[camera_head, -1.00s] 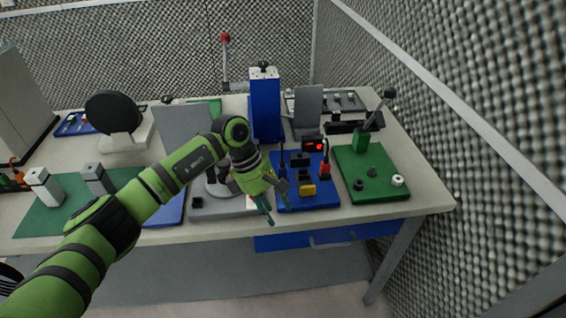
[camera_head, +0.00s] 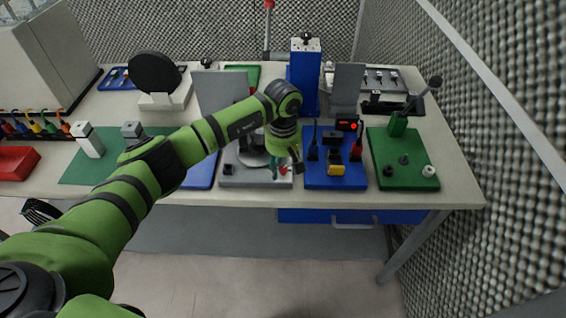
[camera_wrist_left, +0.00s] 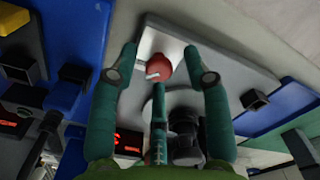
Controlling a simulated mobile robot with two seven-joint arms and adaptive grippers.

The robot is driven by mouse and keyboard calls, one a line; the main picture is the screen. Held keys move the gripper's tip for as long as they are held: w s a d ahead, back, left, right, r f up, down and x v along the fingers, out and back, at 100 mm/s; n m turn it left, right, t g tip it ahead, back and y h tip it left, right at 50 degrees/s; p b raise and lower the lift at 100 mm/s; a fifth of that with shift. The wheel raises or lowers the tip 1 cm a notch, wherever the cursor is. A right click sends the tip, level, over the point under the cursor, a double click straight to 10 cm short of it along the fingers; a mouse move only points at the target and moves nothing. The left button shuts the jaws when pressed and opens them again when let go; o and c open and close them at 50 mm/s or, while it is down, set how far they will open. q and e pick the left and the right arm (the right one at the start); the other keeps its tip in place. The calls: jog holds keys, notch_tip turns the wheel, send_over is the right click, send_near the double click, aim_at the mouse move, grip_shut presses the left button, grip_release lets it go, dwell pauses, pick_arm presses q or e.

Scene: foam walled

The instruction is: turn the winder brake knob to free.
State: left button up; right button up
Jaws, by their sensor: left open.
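The winder brake knob (camera_wrist_left: 159,66) looks to be the red round knob with a white pointer in the left wrist view. It sits on a white plate at a corner of the grey base (camera_wrist_left: 222,60). In the head view a bit of red (camera_head: 283,170) shows at the front right of the grey base (camera_head: 240,181), partly hidden by my fingers. My left gripper (camera_head: 286,168) is open and points down over it. In the left wrist view its fingers (camera_wrist_left: 160,62) stand around the knob; I cannot tell whether they touch it. My right gripper is not in view.
A blue board (camera_head: 318,184) with dark blocks and a yellow one stands just right. A green board (camera_head: 408,178) with a lever is farther right. A grey upright panel (camera_head: 222,91) and a blue column (camera_head: 303,75) stand behind. The foam wall (camera_head: 490,190) bounds the right side.

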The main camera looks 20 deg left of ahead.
pick_arm(q)
grip_shut()
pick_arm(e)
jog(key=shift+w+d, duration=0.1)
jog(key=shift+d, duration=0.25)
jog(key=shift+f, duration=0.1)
pick_arm(q)
jog(key=shift+n+b, duration=0.45)
jog(key=shift+n, duration=0.05)
jog(key=shift+f+n+b, duration=0.15)
jog(key=shift+n+b, duration=0.6)
jog(key=shift+n, duration=0.25)
jog(key=n+b, duration=0.3)
jog(key=n, duration=0.2)
jog(key=shift+a, duration=0.1)
jog(key=n+b, duration=0.2)
jog(key=n, duration=0.2)
jog(key=shift+n, duration=0.4)
jog(key=shift+n+b, duration=0.85)
jog(key=shift+n, duration=1.75)
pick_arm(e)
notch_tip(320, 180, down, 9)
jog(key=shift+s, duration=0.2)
pick_arm(q)
jog(key=shift+s, duration=0.1)
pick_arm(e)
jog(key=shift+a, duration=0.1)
